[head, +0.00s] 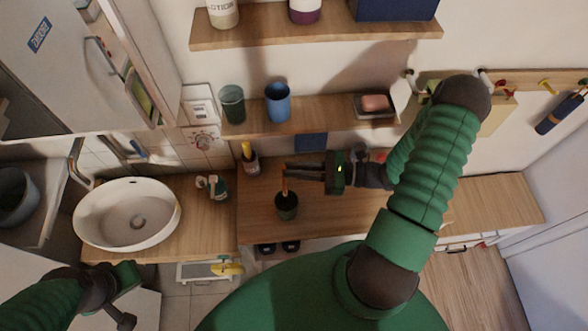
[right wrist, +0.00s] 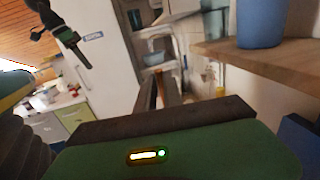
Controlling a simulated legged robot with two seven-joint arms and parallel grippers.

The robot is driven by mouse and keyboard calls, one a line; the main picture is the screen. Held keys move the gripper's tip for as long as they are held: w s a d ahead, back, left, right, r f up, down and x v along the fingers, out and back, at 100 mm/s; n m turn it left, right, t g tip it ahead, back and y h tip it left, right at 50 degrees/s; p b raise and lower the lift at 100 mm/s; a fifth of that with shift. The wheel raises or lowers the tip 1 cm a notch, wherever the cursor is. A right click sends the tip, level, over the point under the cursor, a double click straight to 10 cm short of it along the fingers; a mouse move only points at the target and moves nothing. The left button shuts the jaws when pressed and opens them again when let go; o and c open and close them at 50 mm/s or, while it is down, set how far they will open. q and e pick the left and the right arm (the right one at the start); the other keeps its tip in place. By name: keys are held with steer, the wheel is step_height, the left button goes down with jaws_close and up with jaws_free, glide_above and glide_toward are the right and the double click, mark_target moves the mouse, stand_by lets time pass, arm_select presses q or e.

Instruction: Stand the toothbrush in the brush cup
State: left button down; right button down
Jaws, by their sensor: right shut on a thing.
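My right gripper (head: 287,173) is shut on an orange, slim upright toothbrush (head: 285,186) above the wooden counter. In the right wrist view my gripper fingers (right wrist: 158,90) reach forward close together; the toothbrush is hard to make out there. My left gripper (head: 123,318) is low at the left, away from the counter; its jaw state is unclear.
A shelf (head: 335,121) above the counter holds a green tumbler (head: 232,104), a blue cup (head: 277,103) and a soap dish. A small holder (head: 250,163) with a yellow item stands behind the cup. A white basin (head: 127,214) is at the left. Counter right of my arm is clear.

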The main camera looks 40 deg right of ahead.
step_height(320, 180, down, 11)
steer(key=b, duration=0.8)
steer(key=shift+f, duration=0.15)
steer(key=shift+w, duration=0.1)
steer(key=c, duration=1.4)
jaws_free()
